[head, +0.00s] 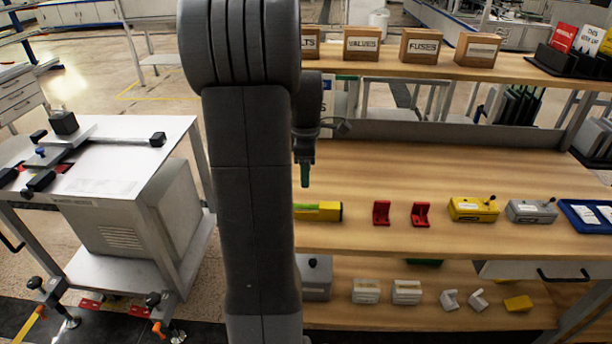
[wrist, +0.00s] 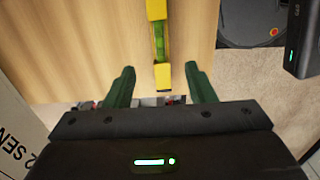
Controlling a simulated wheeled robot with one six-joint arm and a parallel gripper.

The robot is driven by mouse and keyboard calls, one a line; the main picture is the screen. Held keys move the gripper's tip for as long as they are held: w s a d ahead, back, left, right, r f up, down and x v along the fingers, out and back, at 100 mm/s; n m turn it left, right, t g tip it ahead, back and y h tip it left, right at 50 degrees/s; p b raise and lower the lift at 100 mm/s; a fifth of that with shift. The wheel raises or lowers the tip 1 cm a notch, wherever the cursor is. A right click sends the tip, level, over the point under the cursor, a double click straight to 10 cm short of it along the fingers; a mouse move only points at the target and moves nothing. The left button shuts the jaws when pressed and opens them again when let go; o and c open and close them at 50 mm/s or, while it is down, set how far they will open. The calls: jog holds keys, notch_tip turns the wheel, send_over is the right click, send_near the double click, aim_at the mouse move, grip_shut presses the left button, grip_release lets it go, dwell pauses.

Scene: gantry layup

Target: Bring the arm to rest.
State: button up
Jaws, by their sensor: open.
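In the head view the yellow level (head: 318,211) is partly hidden behind my arm.
The wooden shelf (head: 380,170) also carries red brackets (head: 381,213), a yellow box (head: 473,209) and a grey box (head: 531,211). Labelled boxes (head: 361,44) stand on the upper shelf. A white-topped table (head: 110,170) with clamps stands at left. Bare floor lies between table and shelves.

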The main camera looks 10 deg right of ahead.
aim_at(306, 204)
jog(key=shift+f, duration=0.1)
notch_tip(306, 204, down, 13)
jog(key=shift+r+b, duration=0.1)
jog(key=shift+b, duration=0.5)
jog(key=shift+r+p, duration=0.35)
jog(key=shift+r, duration=1.9)
